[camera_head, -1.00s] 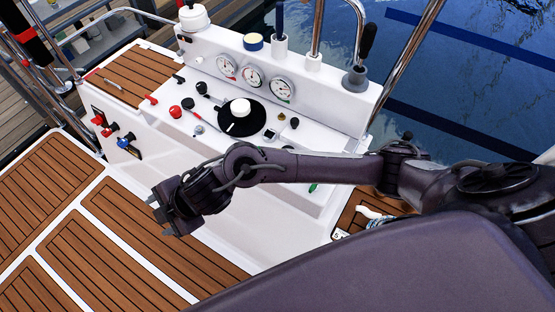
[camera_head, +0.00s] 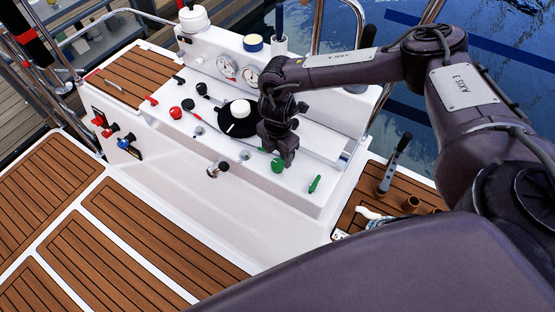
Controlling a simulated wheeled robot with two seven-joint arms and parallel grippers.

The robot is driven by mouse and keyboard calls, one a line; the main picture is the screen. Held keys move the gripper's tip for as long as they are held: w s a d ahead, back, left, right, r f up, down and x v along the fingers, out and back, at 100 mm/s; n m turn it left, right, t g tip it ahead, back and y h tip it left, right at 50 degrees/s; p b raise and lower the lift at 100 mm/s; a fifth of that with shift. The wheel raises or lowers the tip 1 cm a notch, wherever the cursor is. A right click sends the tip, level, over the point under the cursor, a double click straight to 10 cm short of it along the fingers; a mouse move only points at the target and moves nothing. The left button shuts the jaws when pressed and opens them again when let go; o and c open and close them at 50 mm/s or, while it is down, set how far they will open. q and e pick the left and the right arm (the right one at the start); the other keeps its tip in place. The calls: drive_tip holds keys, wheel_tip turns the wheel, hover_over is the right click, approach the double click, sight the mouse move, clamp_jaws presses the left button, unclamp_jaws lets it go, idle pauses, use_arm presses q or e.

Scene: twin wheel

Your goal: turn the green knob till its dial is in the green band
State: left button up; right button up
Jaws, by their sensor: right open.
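The green knob (camera_head: 277,166) sits near the front right of the white console's sloped panel. My right gripper (camera_head: 284,157) points down over it, with its fingers at or just above the knob. The gripper is open; I cannot tell whether it touches the knob. The round white gauges (camera_head: 227,67) stand on the raised back panel. Two show, the second one (camera_head: 250,77) partly beside my arm, and a third is hidden behind my arm. The needles are too small to read against any green band. My left gripper is not in view.
A black disc with a white knob (camera_head: 239,109) lies left of the gripper. A red knob (camera_head: 176,112) and small black knobs are further left. A green lever (camera_head: 314,184) is just right of the green knob. Wooden deck (camera_head: 150,242) lies in front.

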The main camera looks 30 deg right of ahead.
sight(278, 163)
drive_tip(key=shift+f, duration=2.1)
drive_tip(key=c, duration=1)
drive_tip(key=shift+n, duration=0.4)
